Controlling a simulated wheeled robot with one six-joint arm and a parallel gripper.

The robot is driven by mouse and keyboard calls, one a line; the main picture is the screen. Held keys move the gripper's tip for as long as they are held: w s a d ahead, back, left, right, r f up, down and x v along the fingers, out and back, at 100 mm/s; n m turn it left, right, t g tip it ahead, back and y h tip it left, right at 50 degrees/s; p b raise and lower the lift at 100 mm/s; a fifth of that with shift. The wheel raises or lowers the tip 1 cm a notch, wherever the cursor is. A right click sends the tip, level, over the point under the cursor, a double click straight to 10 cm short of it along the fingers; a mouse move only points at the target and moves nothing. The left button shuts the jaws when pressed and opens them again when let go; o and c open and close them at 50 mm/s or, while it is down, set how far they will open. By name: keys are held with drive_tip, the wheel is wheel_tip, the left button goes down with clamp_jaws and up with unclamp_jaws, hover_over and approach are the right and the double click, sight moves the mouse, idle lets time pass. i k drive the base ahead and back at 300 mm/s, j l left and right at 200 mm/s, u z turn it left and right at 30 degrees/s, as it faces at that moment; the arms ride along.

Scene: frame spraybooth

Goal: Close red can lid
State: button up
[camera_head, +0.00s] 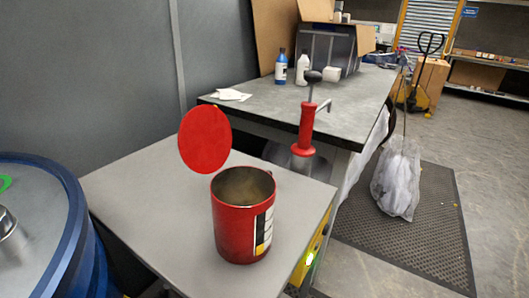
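The red can (238,236) stands upright on a light grey table near the middle of the view. Its top is open and the inside of its wall shows. The red round lid (205,140) stands tilted up above the can's rim, behind and to the left of the opening. How the lid joins the can is hard to see. My gripper does not show in this view.
The grey tabletop (137,196) is clear around the can. A blue drum (75,238) stands at the left. Behind the can are a red-handled pump (307,130) and a workbench (262,112) with bottles and boxes. A wall runs along the back left.

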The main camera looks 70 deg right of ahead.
sight(204, 136)
drive_tip(key=k+j+z, duration=0.1)
drive_tip(key=z, duration=1.2)
drive_tip(key=k+l, duration=0.05)
